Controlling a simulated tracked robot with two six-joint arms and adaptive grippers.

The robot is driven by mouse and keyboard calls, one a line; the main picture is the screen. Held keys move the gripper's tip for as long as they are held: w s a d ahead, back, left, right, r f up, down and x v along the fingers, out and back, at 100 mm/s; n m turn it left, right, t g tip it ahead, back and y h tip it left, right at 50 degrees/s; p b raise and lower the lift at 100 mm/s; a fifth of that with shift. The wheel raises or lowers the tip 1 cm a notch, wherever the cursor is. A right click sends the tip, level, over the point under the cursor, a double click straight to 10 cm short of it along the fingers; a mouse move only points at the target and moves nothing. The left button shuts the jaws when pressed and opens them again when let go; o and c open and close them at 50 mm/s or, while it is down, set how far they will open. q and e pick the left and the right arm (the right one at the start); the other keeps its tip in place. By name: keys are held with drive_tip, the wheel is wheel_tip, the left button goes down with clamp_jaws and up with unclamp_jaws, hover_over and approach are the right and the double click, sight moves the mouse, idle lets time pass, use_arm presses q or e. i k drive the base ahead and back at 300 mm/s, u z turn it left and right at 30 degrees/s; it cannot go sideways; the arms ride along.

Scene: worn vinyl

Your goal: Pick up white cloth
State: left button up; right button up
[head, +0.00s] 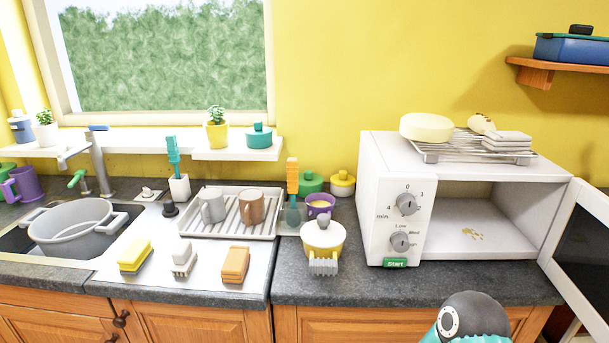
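A small folded white stack that looks like the white cloth (507,141) lies at the right end of a wire rack (440,152) on top of the white microwave (384,216). A pale yellow round block and a small speckled bun-like item lie beside it on the rack. Neither gripper is in the head view. A grey and teal rounded part of my own arm shows at the bottom edge, in front of the microwave, far below the white stack.
The microwave door (585,250) hangs open to the right. A wooden shelf (565,66) with a blue box (572,50) juts out above right. A yellow-and-white pot (323,240) and a purple cup (320,205) stand left of the microwave. The sink holds a grey pot (75,228).

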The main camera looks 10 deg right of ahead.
sight(496, 141)
drive_tip(key=u, duration=1.75)
drive_tip(key=i, duration=0.1)
drive_tip(key=z, duration=3.2)
